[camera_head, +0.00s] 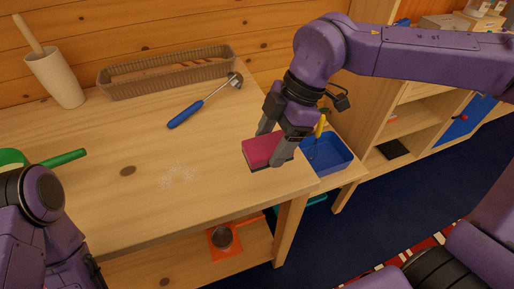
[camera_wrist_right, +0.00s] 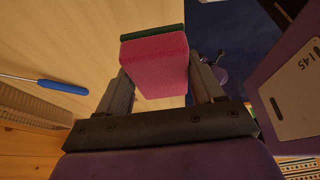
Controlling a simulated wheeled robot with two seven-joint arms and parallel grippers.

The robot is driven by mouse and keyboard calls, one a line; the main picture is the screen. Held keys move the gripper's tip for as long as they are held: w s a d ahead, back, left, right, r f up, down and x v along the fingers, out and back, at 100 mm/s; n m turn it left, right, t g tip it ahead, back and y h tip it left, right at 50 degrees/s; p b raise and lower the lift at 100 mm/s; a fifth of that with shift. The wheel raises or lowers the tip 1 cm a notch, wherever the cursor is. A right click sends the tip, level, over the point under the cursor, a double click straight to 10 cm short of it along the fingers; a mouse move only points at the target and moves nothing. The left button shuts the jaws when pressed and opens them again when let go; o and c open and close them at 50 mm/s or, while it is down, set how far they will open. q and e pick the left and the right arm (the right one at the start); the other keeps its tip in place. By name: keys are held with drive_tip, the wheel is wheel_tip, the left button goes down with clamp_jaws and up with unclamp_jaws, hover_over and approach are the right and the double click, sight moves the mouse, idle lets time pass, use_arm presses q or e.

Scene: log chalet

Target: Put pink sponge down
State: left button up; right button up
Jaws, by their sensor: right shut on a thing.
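The pink sponge (camera_head: 265,150) is a block with a dark green layer on one face. My right gripper (camera_head: 277,143) is shut on it, at the right end of the wooden table (camera_head: 128,215). In the right wrist view the sponge (camera_wrist_right: 155,68) sits between the two fingers of the right gripper (camera_wrist_right: 165,92). Whether its underside touches the tabletop I cannot tell. My left arm shows at the lower left of the head view, but its fingers are not seen.
A blue-handled tool (camera_head: 188,113) lies before a wicker tray (camera_head: 160,76). A white holder (camera_head: 58,80) stands at the back left, and a green-handled item (camera_head: 62,158) is at the left. White specks (camera_head: 178,174) mark the clear middle. A blue bin (camera_head: 328,155) is beyond the right edge.

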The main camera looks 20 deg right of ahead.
drive_tip(key=w+f, duration=0.4)
drive_tip(key=w+f+p, duration=0.1)
drive_tip(key=w+f, duration=0.1)
drive_tip(key=shift+w+a+f, duration=0.3)
drive_tip(key=shift+w+f, duration=0.05)
wheel_tip(320, 180, down, 3)
drive_tip(key=shift+f, duration=0.1)
drive_tip(key=o, duration=1.1)
drive_tip(key=v, duration=1.2)
